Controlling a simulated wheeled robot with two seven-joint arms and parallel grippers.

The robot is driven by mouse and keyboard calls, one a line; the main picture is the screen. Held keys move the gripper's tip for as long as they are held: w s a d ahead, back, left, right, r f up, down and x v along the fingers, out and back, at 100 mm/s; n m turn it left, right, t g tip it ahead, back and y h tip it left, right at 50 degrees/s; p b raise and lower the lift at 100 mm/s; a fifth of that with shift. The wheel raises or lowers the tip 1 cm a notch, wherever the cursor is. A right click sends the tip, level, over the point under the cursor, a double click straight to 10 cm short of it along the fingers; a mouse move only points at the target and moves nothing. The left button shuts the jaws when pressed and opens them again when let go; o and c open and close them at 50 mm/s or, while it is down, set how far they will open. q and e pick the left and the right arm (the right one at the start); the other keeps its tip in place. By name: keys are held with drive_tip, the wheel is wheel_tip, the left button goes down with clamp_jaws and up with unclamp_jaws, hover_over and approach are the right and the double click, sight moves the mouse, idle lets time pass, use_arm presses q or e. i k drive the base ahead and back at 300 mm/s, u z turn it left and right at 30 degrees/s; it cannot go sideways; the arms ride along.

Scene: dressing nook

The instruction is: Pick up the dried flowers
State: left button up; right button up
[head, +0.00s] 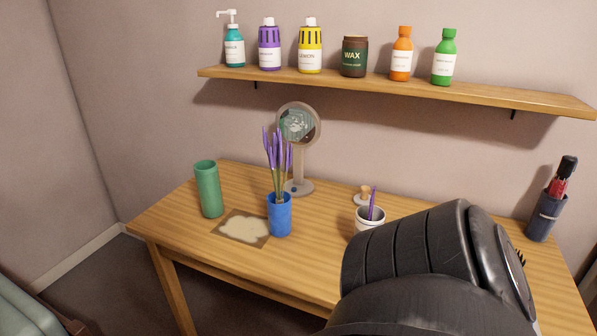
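The dried flowers (278,160) are a bunch of purple spikes on green stems. They stand upright in a blue cup (280,216) on the wooden table, left of the picture's middle. The cup hides the lower ends of the stems. A large black rounded part, which looks like a link of my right arm, fills the lower right of the head view and stands apart from the flowers in the picture. Neither gripper can be seen.
A green vase (208,190) and a flat mat (241,229) lie left of the blue cup, a round mirror (299,125) behind. A white cup (369,217) and a dark holder (544,217) stand right. A wall shelf (380,88) with several bottles hangs above the table (315,245).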

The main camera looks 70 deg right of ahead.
sight(275, 155)
drive_tip(key=z, duration=1.45)
drive_tip(key=i, duration=0.15)
drive_tip(key=u, duration=0.15)
